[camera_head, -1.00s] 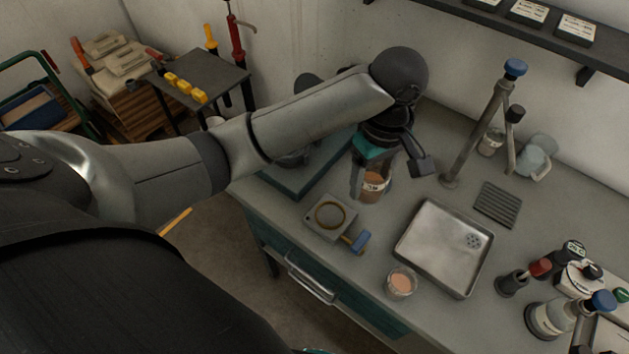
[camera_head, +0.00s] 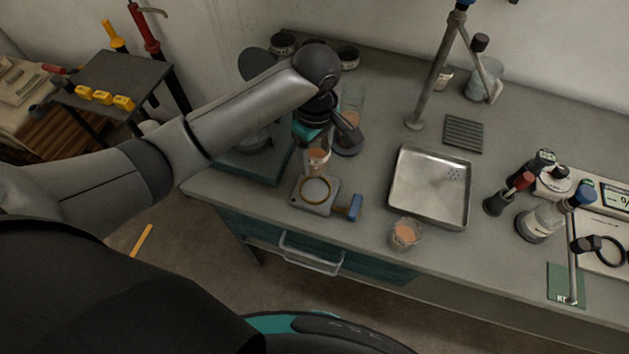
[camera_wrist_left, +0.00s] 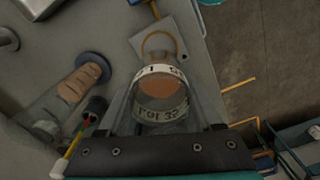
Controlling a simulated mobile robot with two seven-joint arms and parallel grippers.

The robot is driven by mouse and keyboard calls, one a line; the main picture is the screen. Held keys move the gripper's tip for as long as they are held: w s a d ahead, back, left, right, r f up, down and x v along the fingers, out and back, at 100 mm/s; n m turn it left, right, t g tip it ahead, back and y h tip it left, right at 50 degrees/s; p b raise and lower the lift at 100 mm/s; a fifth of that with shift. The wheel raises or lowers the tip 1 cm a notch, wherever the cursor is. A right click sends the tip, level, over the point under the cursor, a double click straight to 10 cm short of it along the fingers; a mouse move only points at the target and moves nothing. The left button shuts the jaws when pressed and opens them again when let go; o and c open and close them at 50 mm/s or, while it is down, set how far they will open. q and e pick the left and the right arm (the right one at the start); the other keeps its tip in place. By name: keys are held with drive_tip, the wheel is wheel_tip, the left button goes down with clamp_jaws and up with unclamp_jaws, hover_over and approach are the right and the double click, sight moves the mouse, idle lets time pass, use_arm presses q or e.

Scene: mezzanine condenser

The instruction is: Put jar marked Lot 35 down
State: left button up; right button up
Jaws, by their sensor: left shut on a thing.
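My left gripper (camera_head: 318,142) is shut on the jar marked Lot 35 (camera_head: 317,162), a clear jar with orange-brown contents and a pale label band. In the left wrist view the jar (camera_wrist_left: 160,92) sits between the fingers of the gripper (camera_wrist_left: 155,140), its label partly readable. In the head view it appears just behind the brass ring (camera_head: 315,190) on a small grey plate (camera_head: 325,206). I cannot tell whether the jar touches the bench. My right gripper is not in view.
A steel tray (camera_head: 430,187) lies on the bench (camera_head: 375,240) right of the plate. An open glass (camera_head: 405,233) of orange material stands in front. A tall glass vessel (camera_head: 351,115) stands behind the gripper. A blue-handled knob (camera_head: 354,207) sticks out beside the plate.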

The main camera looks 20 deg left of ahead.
use_arm(q)
wheel_tip(320, 180, down, 10)
drive_tip(key=shift+f+b, duration=0.2)
drive_tip(key=shift+b, duration=0.6)
drive_tip(key=shift+f, duration=0.1)
drive_tip(key=o, duration=1.4)
wheel_tip(320, 180, up, 12)
drive_tip(key=shift+r+p, duration=0.1)
drive_tip(key=shift+p, duration=0.95)
